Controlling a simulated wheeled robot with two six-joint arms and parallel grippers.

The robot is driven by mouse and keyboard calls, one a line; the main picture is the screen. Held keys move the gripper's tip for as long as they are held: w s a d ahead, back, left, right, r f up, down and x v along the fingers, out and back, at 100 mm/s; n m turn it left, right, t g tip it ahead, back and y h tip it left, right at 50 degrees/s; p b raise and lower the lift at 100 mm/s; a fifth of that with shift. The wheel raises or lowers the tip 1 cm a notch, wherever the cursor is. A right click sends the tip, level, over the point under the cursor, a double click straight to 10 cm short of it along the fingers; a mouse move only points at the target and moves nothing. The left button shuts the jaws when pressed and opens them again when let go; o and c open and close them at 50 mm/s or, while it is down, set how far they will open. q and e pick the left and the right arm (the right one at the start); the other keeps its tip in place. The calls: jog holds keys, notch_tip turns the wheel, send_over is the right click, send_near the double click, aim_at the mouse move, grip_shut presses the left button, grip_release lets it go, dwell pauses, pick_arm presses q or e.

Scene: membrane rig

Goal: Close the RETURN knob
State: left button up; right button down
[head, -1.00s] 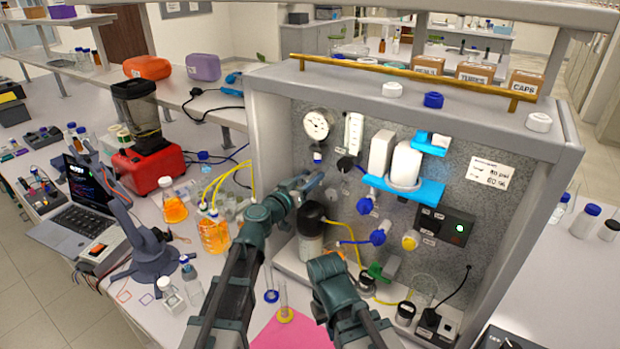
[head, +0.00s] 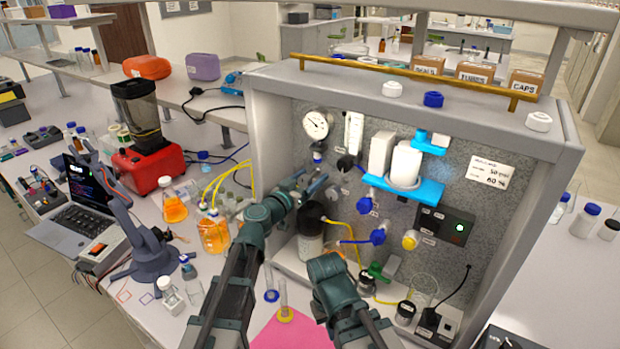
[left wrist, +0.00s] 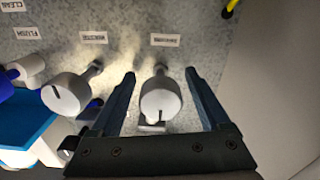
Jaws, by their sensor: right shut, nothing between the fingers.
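In the left wrist view a round grey knob (left wrist: 160,98) with a dark line on its face sits between the two fingers of my open left gripper (left wrist: 160,85). I see gaps on both sides, so the fingers do not seem to touch it. A second grey knob (left wrist: 67,93) is to its left. Labels are on the panel above the knobs, but the lettering over these two is too small to read surely as RETURN. In the head view my left gripper (head: 314,184) is at the panel's left part. My right gripper (head: 326,264) is low before the panel; its fingers are hidden.
Blue knobs (head: 365,205), a yellow knob (head: 410,240) and a light-blue shelf (head: 425,189) are right of my left gripper. A dark-topped bottle (head: 312,218) stands below it. Glass cylinders (head: 284,297) stand by the pink mat (head: 270,334).

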pick_arm(q)
jog(key=v, duration=1.3)
jog(key=shift+s+a, duration=0.25)
jog(key=shift+s, duration=0.1)
